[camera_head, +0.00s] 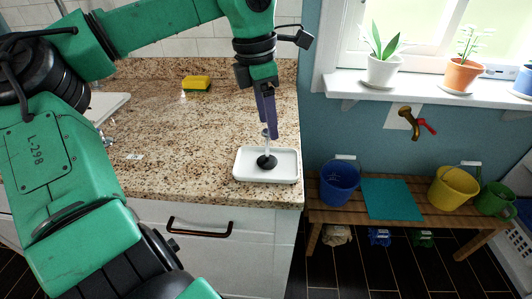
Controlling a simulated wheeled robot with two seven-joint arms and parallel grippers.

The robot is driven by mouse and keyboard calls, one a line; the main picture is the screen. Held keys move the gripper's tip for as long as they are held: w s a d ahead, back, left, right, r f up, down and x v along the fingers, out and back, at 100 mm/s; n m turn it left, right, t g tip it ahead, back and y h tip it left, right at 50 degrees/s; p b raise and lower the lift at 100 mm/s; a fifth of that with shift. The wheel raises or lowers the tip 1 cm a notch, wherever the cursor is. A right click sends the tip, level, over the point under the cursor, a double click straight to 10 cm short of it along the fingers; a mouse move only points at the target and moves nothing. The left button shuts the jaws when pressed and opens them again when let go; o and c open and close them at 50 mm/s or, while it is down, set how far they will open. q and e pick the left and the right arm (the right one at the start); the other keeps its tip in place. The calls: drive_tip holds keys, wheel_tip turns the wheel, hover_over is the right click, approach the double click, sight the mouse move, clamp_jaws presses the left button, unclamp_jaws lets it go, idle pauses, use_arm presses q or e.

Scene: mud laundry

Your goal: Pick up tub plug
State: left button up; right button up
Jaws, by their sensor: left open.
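The tub plug (266,162) is a black round disc with a pale upright stem. It sits in a white rectangular tray (243,173) near the right front corner of the granite counter. My left gripper (269,134) points down right above the plug, with its purple-grey fingers around or just beside the top of the stem. The fingers are open; I cannot tell whether they touch the stem. My right gripper is not in view.
A yellow sponge (196,83) lies at the back of the granite counter (190,140). A wooden bench (375,212) at the right holds a blue bucket (339,184), a teal mat (391,199) and a yellow bucket (453,190). Potted plants stand on the windowsill (420,91).

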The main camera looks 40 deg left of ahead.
sight(269, 160)
use_arm(q)
drive_tip(key=f, duration=0.7)
drive_tip(key=shift+w+f, duration=0.4)
clamp_jaws()
